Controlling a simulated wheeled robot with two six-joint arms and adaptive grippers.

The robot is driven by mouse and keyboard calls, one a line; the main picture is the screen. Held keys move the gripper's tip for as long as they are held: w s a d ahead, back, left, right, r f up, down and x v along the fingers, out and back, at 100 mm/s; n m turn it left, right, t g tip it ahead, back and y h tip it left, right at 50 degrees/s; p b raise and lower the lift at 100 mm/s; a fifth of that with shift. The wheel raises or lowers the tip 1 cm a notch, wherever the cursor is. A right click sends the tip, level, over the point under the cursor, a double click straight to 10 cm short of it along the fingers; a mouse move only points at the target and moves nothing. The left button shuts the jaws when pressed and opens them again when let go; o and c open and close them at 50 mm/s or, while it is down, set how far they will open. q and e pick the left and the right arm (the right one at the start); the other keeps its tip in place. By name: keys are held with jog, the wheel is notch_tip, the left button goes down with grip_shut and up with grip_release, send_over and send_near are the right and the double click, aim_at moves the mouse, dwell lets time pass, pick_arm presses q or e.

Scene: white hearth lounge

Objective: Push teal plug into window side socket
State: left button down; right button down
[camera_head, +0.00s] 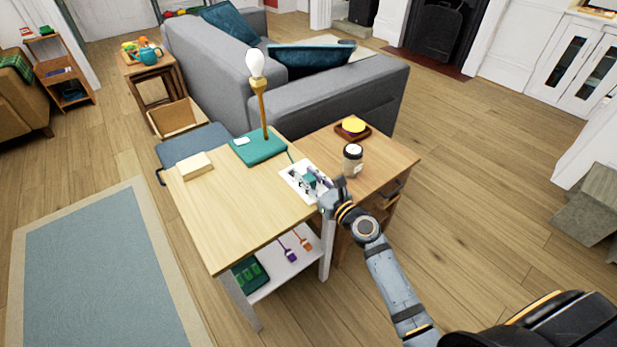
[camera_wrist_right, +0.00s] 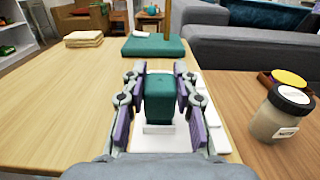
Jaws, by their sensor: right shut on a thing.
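The teal plug (camera_wrist_right: 160,97) is between the two fingers of my right gripper (camera_wrist_right: 160,84), which is shut on it. In the head view the plug (camera_head: 309,179) is small and partly covered by the gripper (camera_head: 314,182). The plug is upright over a white socket board (camera_head: 290,170) on the light wooden table. In the right wrist view a white block (camera_wrist_right: 158,129) shows just below the plug, and more of the board (camera_wrist_right: 220,138) shows to the right. I cannot tell how deep the plug sits, as its lower end is hidden. My left gripper is not in view.
A teal-based lamp (camera_head: 258,151) stands behind the board. A cream stack (camera_head: 195,166) lies at left. Purple and orange plugs (camera_head: 303,242) lie on the lower shelf.

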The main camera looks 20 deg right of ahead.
aim_at(313, 182)
jog(key=c, duration=1)
grip_release()
jog(key=shift+o, duration=0.2)
jog(key=v, duration=0.7)
jog(key=shift+s, duration=0.25)
